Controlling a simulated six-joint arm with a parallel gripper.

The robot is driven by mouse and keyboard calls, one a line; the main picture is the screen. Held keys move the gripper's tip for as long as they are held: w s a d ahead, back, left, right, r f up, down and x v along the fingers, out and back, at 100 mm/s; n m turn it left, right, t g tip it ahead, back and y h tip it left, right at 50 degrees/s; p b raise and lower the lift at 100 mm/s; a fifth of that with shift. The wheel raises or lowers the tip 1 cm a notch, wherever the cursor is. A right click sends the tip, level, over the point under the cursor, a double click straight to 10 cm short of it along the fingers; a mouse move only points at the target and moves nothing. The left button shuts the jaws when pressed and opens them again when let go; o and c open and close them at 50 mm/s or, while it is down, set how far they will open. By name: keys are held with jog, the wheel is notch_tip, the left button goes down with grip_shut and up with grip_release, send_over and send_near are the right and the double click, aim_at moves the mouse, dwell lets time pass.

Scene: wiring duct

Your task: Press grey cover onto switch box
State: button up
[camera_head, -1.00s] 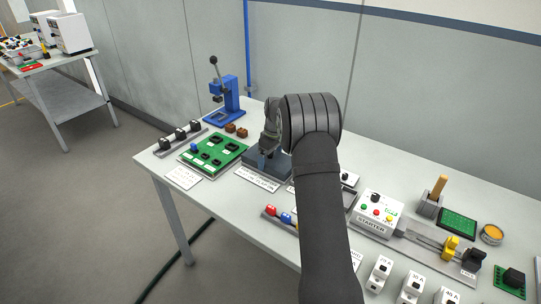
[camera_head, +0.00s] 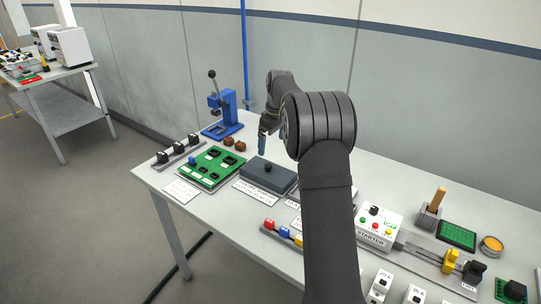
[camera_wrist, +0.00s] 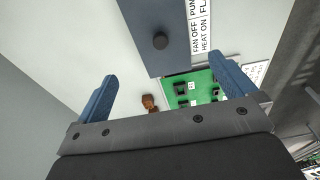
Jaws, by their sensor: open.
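A dark blue-grey slab (camera_head: 257,175), which looks like the grey cover, lies level on the table and has a round black knob (camera_head: 268,167) on top. The slab also shows in the wrist view (camera_wrist: 168,62) with its knob (camera_wrist: 160,41). I cannot tell whether the switch box is underneath it. My gripper (camera_head: 264,143) is raised just behind and above the slab, apart from it. In the wrist view my gripper (camera_wrist: 163,70) has its two blue fingers wide apart with nothing held between them; the knob lies beyond the fingertips.
A green board (camera_head: 211,167) with black parts lies left of the slab. Brown blocks (camera_head: 234,144) and a blue lever press (camera_head: 221,118) stand behind it. A printed label strip (camera_head: 258,193) lies in front. A white starter box (camera_head: 376,227) stands to the right.

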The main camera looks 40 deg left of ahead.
aim_at(269, 165)
jog(key=r, duration=0.3)
jog(key=shift+d+r, duration=0.2)
jog(key=shift+r, duration=0.2)
jog(key=f, duration=0.5)
jog(key=a+f, duration=0.1)
jog(key=f, duration=0.5)
jog(key=a+f, duration=0.1)
jog(key=f, duration=0.5)
jog(key=shift+f, duration=0.15)
